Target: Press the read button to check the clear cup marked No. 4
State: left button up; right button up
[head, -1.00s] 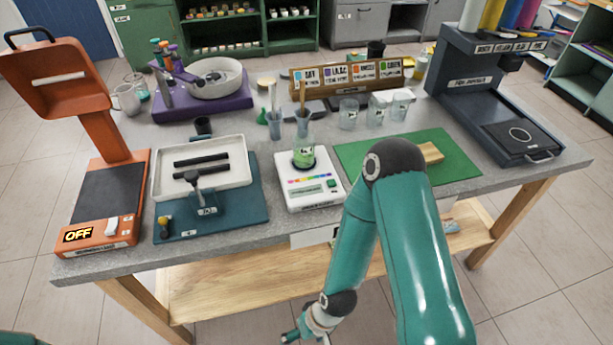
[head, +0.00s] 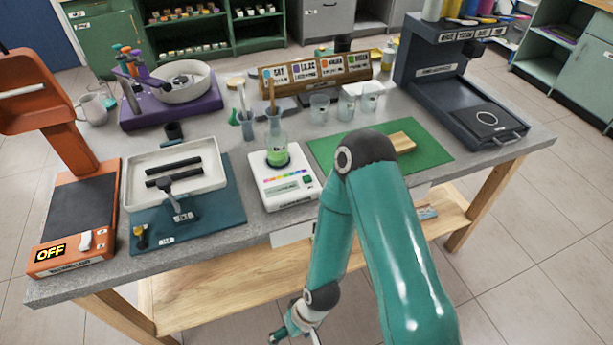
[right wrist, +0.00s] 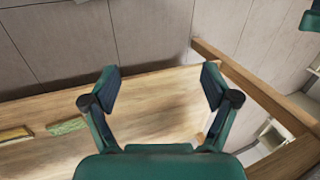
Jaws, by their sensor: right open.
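A white reader (head: 285,188) with a colour strip, small display and green button (head: 307,180) stands near the front middle of the bench. A clear cup (head: 277,154) holding green liquid stands upright on it; its label is too small to read. Three more clear cups (head: 346,107) stand behind the green mat, their marks unreadable. My right gripper (head: 296,331) hangs low in front of the bench, below the reader and away from it. In the right wrist view my right gripper (right wrist: 161,84) is open and empty, with the wooden lower shelf beyond.
A white tray with black bars (head: 210,196) and a teal mat lie left of the reader. An orange machine reading OFF (head: 70,263) stands at the left end. A green mat (head: 432,150) with a wooden block (head: 402,142) lies right. A dark machine (head: 420,88) stands at the right.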

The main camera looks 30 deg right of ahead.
grip_shut()
dwell(1.4)
